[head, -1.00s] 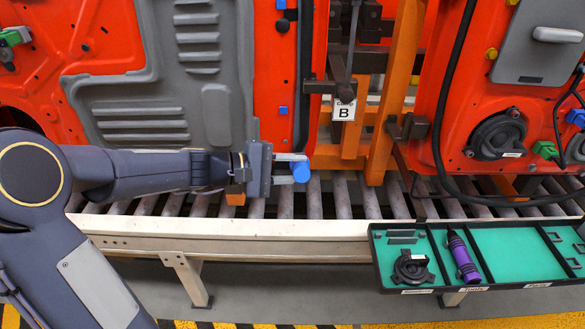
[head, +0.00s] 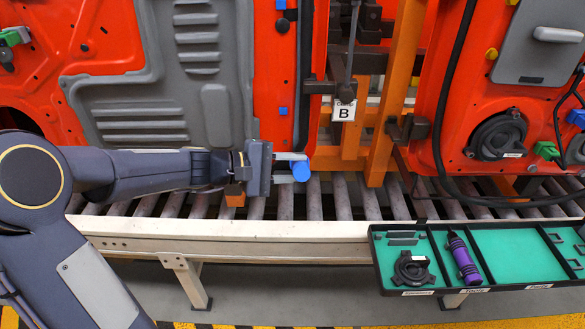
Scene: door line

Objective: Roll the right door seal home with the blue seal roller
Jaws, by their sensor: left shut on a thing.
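My left gripper (head: 290,167) is shut on the blue seal roller (head: 301,171). The roller's blue end faces me, in front of the lower right edge of the left orange door (head: 275,120) and above the conveyor rollers. I cannot tell whether it touches that door. The right orange door (head: 450,100) stands further right, apart from the roller. Its black seal (head: 441,110) runs down the door's left side and curves along the bottom to the right. How well it is seated there I cannot tell. My right gripper is out of view.
A conveyor with a pale front rail (head: 230,229) runs below the doors. An orange post (head: 388,90) and a "B" sign (head: 343,112) stand between the doors. At lower right, a green-lined tray (head: 510,248) holds a purple tool (head: 463,257) and a black round part (head: 413,269).

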